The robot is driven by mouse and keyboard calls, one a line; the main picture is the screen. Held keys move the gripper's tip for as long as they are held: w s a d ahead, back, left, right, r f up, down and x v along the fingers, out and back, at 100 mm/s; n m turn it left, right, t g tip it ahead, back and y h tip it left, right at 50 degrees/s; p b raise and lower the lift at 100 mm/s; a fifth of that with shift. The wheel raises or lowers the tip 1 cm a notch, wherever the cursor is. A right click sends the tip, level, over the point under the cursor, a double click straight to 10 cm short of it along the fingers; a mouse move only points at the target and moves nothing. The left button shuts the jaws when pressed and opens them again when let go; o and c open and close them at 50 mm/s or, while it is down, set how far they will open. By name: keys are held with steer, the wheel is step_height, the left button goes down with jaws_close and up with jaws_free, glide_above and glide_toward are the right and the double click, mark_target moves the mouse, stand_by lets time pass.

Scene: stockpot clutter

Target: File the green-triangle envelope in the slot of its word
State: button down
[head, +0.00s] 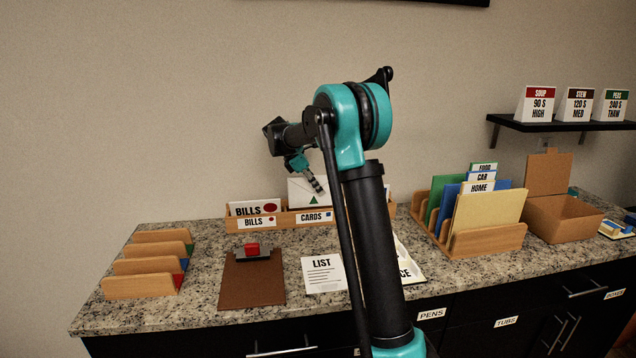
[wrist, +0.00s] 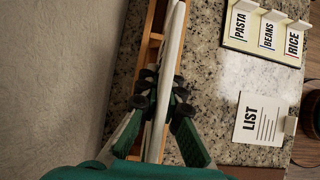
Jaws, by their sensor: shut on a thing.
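The green-triangle envelope (head: 299,195) is white and upright, behind the CARDS label (head: 314,217) of the wooden letter holder (head: 290,226). My gripper (head: 317,184) is shut on its upper part, covering some of its face, so I read no word on it. In the wrist view the envelope (wrist: 172,50) is a thin white edge between my fingers (wrist: 160,92), in line with the wooden holder (wrist: 152,38). Its lower edge is hidden, so I cannot tell how deep it sits. The left slot, labelled BILLS (head: 257,222), holds a white envelope with a red oval (head: 254,208).
A brown clipboard (head: 252,283) and a LIST card (head: 323,273) lie in front of the holder. A wooden rack (head: 140,286) stands left. A file sorter (head: 487,240) and an open cardboard box (head: 562,218) stand right. My arm hides the holder's right part.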

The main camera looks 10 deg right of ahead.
mark_target(319, 198)
steer(key=shift+f, duration=2.05)
steer(key=c, duration=1.6)
jaws_free()
steer(key=shift+r, duration=3.5)
